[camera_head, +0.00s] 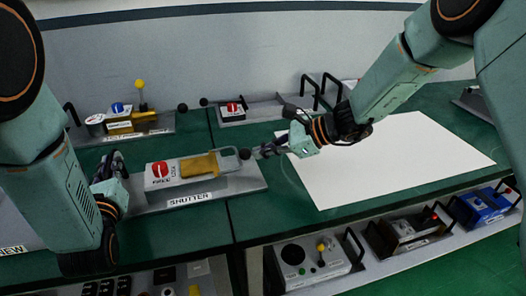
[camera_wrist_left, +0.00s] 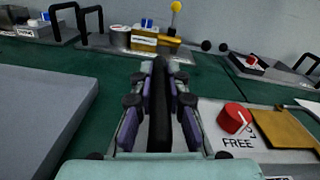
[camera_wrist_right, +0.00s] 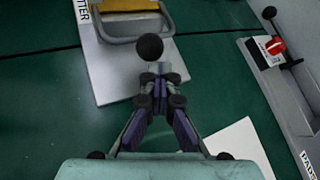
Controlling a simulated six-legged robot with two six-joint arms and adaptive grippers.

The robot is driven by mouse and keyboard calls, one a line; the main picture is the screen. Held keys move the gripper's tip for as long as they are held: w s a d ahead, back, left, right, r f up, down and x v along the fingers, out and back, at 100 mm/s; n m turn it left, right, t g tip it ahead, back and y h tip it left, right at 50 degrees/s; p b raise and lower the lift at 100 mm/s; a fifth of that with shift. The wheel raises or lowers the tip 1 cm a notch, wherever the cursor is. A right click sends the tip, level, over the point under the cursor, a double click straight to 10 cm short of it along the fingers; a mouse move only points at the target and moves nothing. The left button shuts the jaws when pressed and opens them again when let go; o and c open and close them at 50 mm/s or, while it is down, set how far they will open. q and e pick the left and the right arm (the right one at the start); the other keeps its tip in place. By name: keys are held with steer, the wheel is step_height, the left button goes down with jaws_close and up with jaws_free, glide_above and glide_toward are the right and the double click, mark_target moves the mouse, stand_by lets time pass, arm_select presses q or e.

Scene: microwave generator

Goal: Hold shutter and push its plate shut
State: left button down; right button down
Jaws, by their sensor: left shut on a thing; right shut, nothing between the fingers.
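The shutter (camera_head: 190,190) is a grey base plate with a "SHUTTER" label, a white block, a red knob (camera_head: 160,169) marked "FREE", and a yellow plate (camera_head: 199,165). A metal loop and a black ball (camera_head: 245,154) stand at its right end. My left gripper (camera_head: 116,160) is at the shutter's left end. In the left wrist view it is shut on a black handle (camera_wrist_left: 160,115). My right gripper (camera_head: 260,152) is shut and empty, its tips right by the black ball. The ball (camera_wrist_right: 150,48) lies just ahead of the tips in the right wrist view; contact is unclear.
A white sheet (camera_head: 390,165) covers the bench's right side. Behind stand a unit with a yellow ball lever (camera_head: 140,93) and a small red-knob unit (camera_head: 232,110). A lower shelf holds more devices (camera_head: 310,257). Green bench top (camera_head: 190,232) is clear in front of the shutter.

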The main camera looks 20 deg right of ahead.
arm_select(q)
steer(key=shift+s+f, duration=0.1)
steer(key=shift+f, duration=0.15)
arm_select(e)
steer(key=shift+r, duration=0.1)
steer(key=shift+d+r, duration=1.25)
steer(key=shift+r, duration=0.15)
steer(key=shift+d+r, duration=0.1)
steer(key=v, duration=1.2)
arm_select(q)
steer(key=c, duration=1.7)
jaws_free()
steer(key=o, duration=0.4)
steer(key=shift+w, duration=0.2)
steer(key=shift+o, duration=0.2)
steer(key=shift+r, duration=0.15)
steer(key=shift+s, duration=0.1)
